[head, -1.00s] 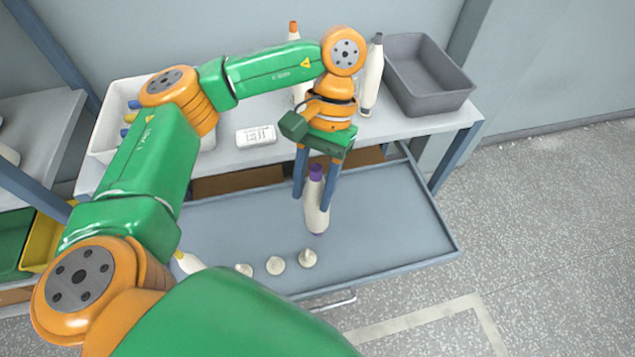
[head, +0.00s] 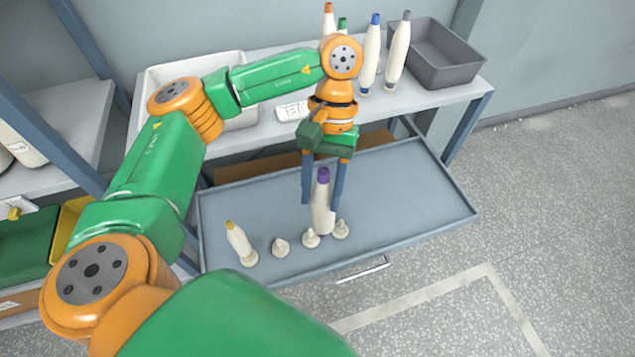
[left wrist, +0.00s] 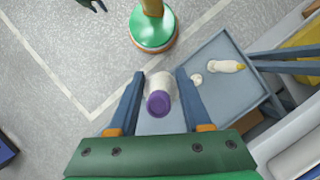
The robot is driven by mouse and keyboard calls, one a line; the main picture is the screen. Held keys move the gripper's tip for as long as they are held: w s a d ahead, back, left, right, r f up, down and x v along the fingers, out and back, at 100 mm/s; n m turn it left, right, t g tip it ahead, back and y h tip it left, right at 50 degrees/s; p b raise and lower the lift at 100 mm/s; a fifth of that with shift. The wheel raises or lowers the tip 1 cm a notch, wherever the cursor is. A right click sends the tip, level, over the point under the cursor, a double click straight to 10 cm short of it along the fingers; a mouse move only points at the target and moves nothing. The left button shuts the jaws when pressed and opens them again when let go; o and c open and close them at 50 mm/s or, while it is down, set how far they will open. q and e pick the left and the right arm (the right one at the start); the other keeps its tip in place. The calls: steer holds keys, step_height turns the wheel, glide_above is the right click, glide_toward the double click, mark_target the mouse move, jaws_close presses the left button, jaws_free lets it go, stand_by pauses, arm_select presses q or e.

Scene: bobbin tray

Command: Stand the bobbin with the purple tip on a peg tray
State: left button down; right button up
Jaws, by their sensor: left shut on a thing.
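The bobbin with the purple tip (head: 321,212) is white and roughly upright. My left gripper (head: 324,190) is shut on its upper part, with a finger on either side. In the left wrist view the purple tip (left wrist: 159,104) shows between the fingers. The grey peg tray (head: 415,190) lies below, pulled out under the shelf. Three bare pegs (head: 280,248) show near its front edge. The bobbin's lower end is at the peg row, close to the middle peg (head: 310,238); I cannot tell whether it touches one.
A yellow-tipped bobbin (head: 238,240) stands a little tilted at the row's left end. On the shelf above are several bobbins, including a blue-tipped one (head: 370,58), a grey bin (head: 435,75) and a white bin (head: 150,90). The tray's right part is clear.

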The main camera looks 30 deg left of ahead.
arm_select(q)
steer(key=w+f+n+b, duration=0.1)
steer(key=f+n, duration=0.1)
steer(key=w+f+n+h+b, duration=0.1)
steer(key=f+n, duration=0.1)
steer(key=w+f+n+h+b, duration=0.1)
steer(key=f, duration=0.1)
steer(key=shift+a+n+t, duration=0.25)
steer(key=shift+n+t, duration=0.15)
steer(key=w+a+f+n+t+y+b, duration=0.2)
steer(key=w+a+f+n+t+b, duration=0.2)
steer(key=f+n+b, duration=0.4)
steer(key=w+a+f+n+t+y+b, duration=0.1)
steer(key=w+a+f+n+t+b, duration=0.3)
steer(key=n, duration=1.6)
step_height(320, 180, down, 7)
steer(key=a+b, duration=0.1)
steer(key=b, duration=0.3)
steer(key=shift+w+a+f+n+y, duration=0.15)
steer(key=shift+w+n+y, duration=0.15)
steer(key=shift+w+y, duration=0.1)
steer(key=shift+w+b, duration=0.25)
steer(key=shift+b, duration=0.1)
